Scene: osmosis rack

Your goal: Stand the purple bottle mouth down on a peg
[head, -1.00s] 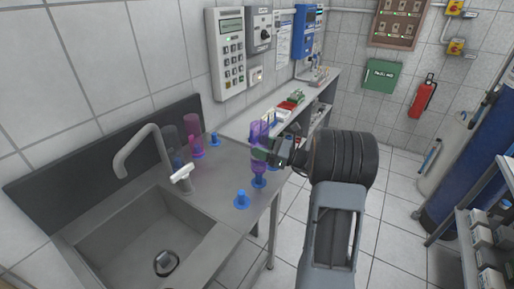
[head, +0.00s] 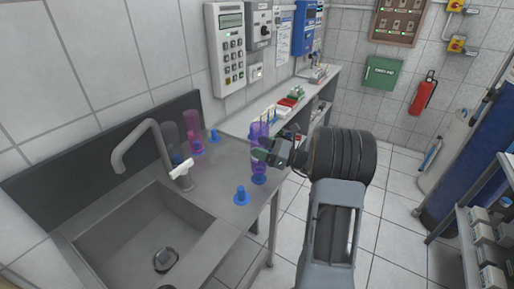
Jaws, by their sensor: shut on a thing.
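The purple bottle (head: 259,133) is translucent and upright in the head view, near the right edge of the steel counter. My gripper (head: 264,153) is shut on it from the right, around its middle. The bottle's lower end is at a blue peg (head: 258,179), whose base shows just under it. The peg's shaft is largely covered by the bottle, so the bottle seems to be around it; whether it rests fully on the base I cannot tell. Another blue peg (head: 242,197) stands bare in front, and a third bare one (head: 214,137) stands behind.
A pink bottle (head: 193,130) and a grey clear bottle (head: 171,137) stand at the back, by the wall. The tap (head: 140,139) and sink (head: 140,230) are to the left. A shelf bench with small items (head: 290,102) lies beyond.

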